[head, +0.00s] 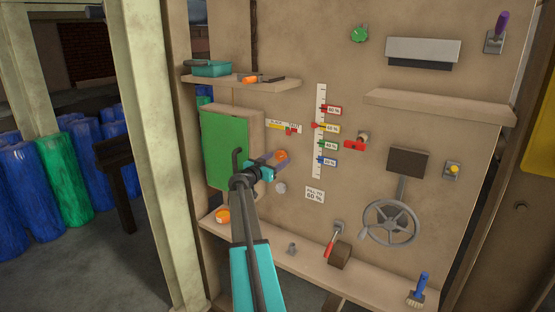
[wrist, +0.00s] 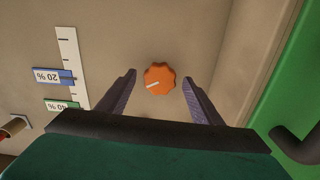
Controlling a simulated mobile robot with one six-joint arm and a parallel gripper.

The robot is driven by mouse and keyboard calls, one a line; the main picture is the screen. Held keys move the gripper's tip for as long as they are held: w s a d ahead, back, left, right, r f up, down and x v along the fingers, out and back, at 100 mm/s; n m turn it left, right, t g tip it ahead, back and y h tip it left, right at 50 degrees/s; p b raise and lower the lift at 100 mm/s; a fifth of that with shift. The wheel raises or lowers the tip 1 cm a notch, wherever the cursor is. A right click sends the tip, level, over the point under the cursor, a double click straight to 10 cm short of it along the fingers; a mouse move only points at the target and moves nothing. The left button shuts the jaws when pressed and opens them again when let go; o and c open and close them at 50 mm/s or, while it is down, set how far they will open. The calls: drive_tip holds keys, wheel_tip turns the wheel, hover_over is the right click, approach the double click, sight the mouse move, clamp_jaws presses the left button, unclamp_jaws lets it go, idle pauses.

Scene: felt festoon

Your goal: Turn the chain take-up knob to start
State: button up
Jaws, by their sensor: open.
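An orange scalloped knob (wrist: 160,78) with a white pointer line is on the beige panel. In the wrist view the line points left and slightly down. The knob (head: 282,155) also shows in the head view, partly covered by my gripper. My gripper (wrist: 159,77) is open, with one dark finger on each side of the knob in the wrist view and a gap visible on both sides. I cannot tell how far the fingertips are from the panel. A slack-to-taut scale strip (head: 284,127) is just above the knob in the head view.
A vertical percent scale (head: 320,130) with coloured tabs is right of the knob. A green door (head: 226,148) is left. A handwheel (head: 391,223) is lower right. An upper shelf (head: 240,82) and a long lower shelf (head: 300,259) stick out from the panel.

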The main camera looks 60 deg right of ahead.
drive_tip(key=c, duration=1)
drive_tip(key=shift+d, duration=0.15)
drive_tip(key=shift+c, duration=0.4)
drive_tip(key=shift+f, duration=0.1)
drive_tip(key=shift+f+b, duration=0.1)
drive_tip(key=shift+b, duration=0.35)
